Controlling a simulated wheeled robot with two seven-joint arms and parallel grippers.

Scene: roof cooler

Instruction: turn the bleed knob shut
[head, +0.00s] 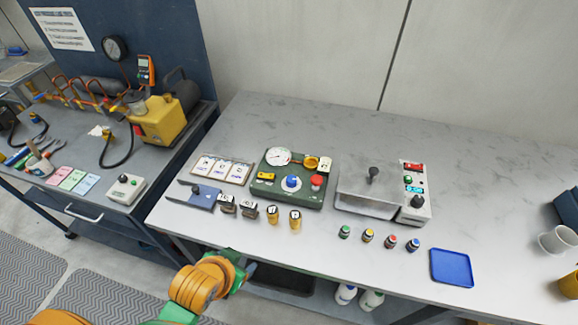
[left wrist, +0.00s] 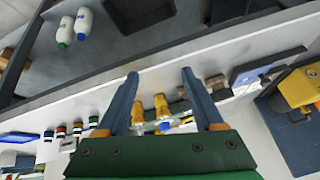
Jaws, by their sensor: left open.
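A dark green panel (head: 270,194) lies on the grey bench. It carries a round white gauge (head: 278,156), a blue knob (head: 291,183), a red knob (head: 317,180) and yellow parts. I cannot read which knob is marked as the bleed knob. My left gripper (head: 246,272) is low in front of the bench's front edge, apart from the panel. In the left wrist view its two blue-grey fingers (left wrist: 160,78) are spread with nothing held. The panel is mostly hidden there behind the gripper. My right gripper is not in view.
Two yellow-topped cylinders (head: 284,218) and small dark blocks (head: 237,206) stand in front of the panel. A metal-lidded unit (head: 368,190) stands to its right, with several small bottles and a blue tray (head: 451,267). White bottles (head: 358,297) are on the lower shelf.

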